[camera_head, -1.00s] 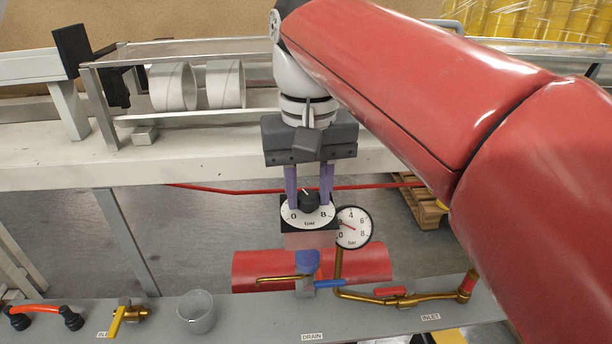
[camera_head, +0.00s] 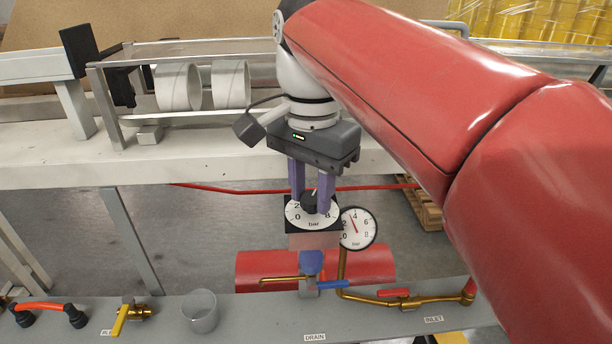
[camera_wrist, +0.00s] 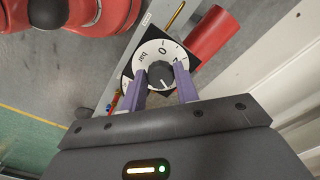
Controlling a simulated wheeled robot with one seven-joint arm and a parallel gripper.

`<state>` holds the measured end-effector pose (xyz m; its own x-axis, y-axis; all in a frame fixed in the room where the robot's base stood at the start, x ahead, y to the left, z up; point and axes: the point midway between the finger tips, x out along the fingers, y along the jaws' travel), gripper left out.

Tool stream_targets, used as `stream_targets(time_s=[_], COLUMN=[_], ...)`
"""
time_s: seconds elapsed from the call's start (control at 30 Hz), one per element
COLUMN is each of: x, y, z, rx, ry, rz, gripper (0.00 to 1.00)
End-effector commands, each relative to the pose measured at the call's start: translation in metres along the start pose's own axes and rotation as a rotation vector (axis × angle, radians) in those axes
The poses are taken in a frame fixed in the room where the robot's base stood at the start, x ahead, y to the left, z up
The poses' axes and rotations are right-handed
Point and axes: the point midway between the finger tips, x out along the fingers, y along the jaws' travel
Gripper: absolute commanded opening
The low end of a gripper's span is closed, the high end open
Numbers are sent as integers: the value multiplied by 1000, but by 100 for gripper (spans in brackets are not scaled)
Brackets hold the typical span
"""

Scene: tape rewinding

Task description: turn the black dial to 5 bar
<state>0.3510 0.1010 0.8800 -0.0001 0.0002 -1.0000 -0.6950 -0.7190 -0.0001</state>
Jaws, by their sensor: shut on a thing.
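The black dial (camera_head: 309,203) is a round knob on a white scale face (camera_head: 300,222) marked 0, 2 and 8 in bar, in the head view. The knob's light pointer mark points up and slightly right; my gripper partly hides the upper numbers. My gripper (camera_head: 311,206), with purple fingers, is shut on the dial from above, one finger on each side. In the wrist view, the dial (camera_wrist: 160,74) sits between the fingers (camera_wrist: 160,80). A pressure gauge (camera_head: 359,236) stands right of the dial; its red needle points up, slightly left, just short of 4.
Below are a red cylinder (camera_head: 262,268), a blue-handled drain valve (camera_head: 325,284) and a brass inlet pipe (camera_head: 440,302) with a red handle. A grey cup (camera_head: 200,314) and a yellow-handled valve (camera_head: 122,316) stand on the grey bench to the left.

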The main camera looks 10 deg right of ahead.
Motion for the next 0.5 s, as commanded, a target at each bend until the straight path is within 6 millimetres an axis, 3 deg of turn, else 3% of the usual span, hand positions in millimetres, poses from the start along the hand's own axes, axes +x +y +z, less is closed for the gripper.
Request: stream_targets(time_s=[0.5], x=[0], y=[0], z=[0], rx=[105], ry=[0], rz=[0], gripper=[8])
